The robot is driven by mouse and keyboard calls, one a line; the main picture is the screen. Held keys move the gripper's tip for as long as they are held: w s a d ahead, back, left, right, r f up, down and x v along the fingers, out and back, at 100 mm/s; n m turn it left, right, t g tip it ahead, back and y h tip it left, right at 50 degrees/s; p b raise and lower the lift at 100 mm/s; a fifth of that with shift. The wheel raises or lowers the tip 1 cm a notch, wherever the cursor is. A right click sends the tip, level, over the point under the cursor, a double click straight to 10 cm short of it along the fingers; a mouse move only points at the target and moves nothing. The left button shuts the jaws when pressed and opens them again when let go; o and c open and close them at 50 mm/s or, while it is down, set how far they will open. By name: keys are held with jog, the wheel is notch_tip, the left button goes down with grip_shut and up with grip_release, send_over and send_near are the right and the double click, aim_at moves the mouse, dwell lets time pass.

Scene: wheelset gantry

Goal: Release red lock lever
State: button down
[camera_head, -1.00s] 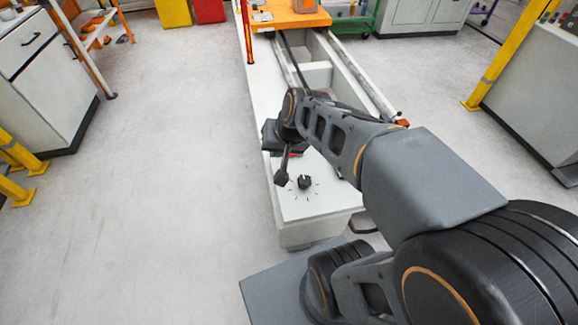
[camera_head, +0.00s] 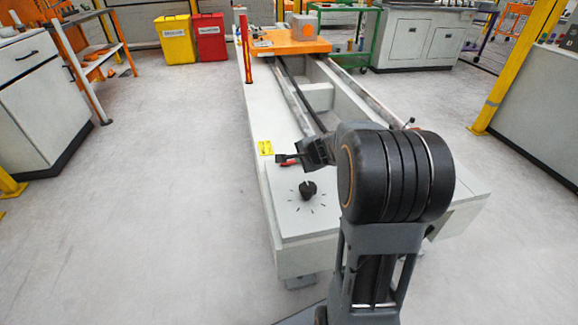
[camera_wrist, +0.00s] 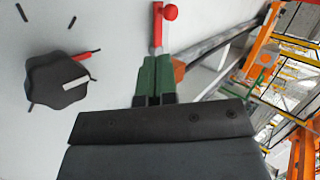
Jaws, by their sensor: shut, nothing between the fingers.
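The red lock lever (camera_wrist: 157,28) shows in the wrist view as a short red bar with a round red knob (camera_wrist: 170,12) beside its far end. In the head view a bit of red (camera_head: 289,163) shows just below my gripper (camera_head: 281,158). In the wrist view my gripper (camera_wrist: 154,60) has its green fingers shut together, empty, with the tips right at the near end of the red bar. I cannot tell whether they touch it. A black dial (camera_wrist: 57,84) with a white mark and a red pointer sits on the pale panel, left of the fingers.
The pale gantry bench (camera_head: 303,225) carries the dial, a yellow label (camera_head: 265,148) and two long rails. An orange carriage (camera_head: 292,47) stands at its far end, with a red post (camera_head: 246,50) beside it. Open floor lies to the left.

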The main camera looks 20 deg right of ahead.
jog(key=b+x, duration=0.2)
jog(key=x, duration=0.8)
jog(key=shift+b, duration=0.4)
